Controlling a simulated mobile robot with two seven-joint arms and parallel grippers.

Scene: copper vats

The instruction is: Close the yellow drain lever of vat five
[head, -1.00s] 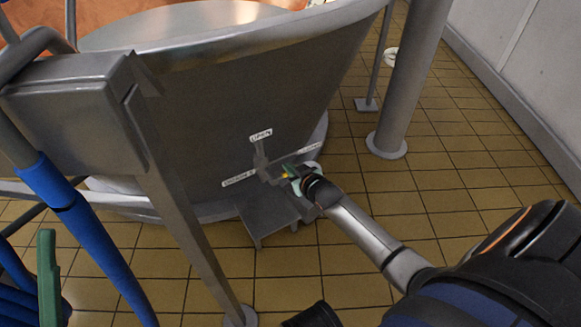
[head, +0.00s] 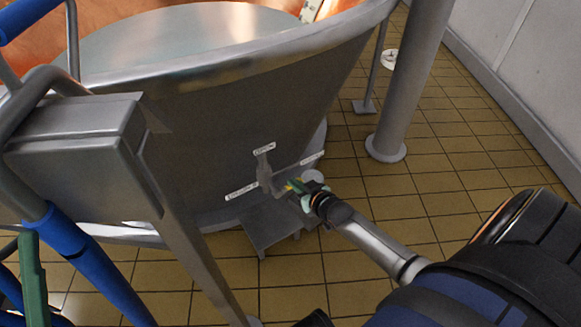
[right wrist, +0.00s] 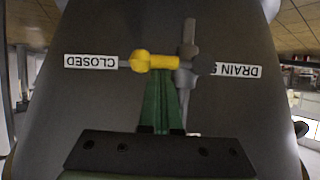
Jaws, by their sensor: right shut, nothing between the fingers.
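The yellow drain lever (right wrist: 155,62) lies across the front of vat five's outlet in the right wrist view. Its knob end points at the CLOSED label (right wrist: 90,62), and its other end meets a grey fitting (right wrist: 187,50) beside the DRAIN 5 label (right wrist: 240,71). My right gripper (right wrist: 161,78) is shut and empty, its green fingertips right at the lever; I cannot tell whether they touch it. In the head view my right gripper (head: 294,185) is low at the vat's wall, mostly hiding the lever.
The copper-lined vat (head: 220,95) fills the upper left. A grey box on a leg (head: 75,150) and blue pipes (head: 100,275) stand at the left. A low grey step (head: 268,228) is under the outlet.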

